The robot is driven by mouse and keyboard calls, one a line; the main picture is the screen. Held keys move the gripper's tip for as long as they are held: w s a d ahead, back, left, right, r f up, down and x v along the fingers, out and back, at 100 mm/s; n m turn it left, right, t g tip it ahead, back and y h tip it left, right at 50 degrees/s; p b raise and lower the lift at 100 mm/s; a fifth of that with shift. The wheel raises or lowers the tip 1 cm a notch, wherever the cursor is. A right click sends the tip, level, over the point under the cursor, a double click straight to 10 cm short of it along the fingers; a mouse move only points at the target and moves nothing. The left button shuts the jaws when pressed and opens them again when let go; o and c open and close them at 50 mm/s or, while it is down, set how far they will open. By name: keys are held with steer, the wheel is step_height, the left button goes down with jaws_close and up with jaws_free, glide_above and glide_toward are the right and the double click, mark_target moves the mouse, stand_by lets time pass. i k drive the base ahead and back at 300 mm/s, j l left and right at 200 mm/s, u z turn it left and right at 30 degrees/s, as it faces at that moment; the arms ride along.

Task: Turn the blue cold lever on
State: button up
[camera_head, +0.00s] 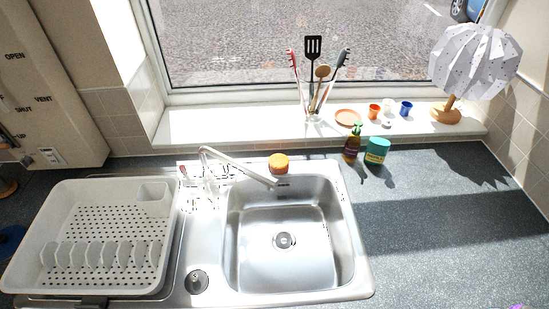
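A chrome tap (238,167) stands at the back of the steel sink, its spout reaching right and forward over the basin (285,240). A small reddish lever end (184,171) shows left of the tap's base. I cannot make out the blue cold lever for sure; the area around the tap base is small and full of bright glare. I see no water stream from the spout. My gripper is not in view.
A white dish rack (95,215) covers the left drainboard. An orange-topped item (278,163) sits behind the basin; a dark bottle (352,147) and teal container (377,150) stand right of it. Utensils (315,75) and a lamp (470,60) stand on the sill. The right counter is clear.

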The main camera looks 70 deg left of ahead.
mark_target(228, 180)
steer(key=u, duration=2.95)
steer(key=i+j+u, duration=0.1)
steer(key=u, duration=0.2)
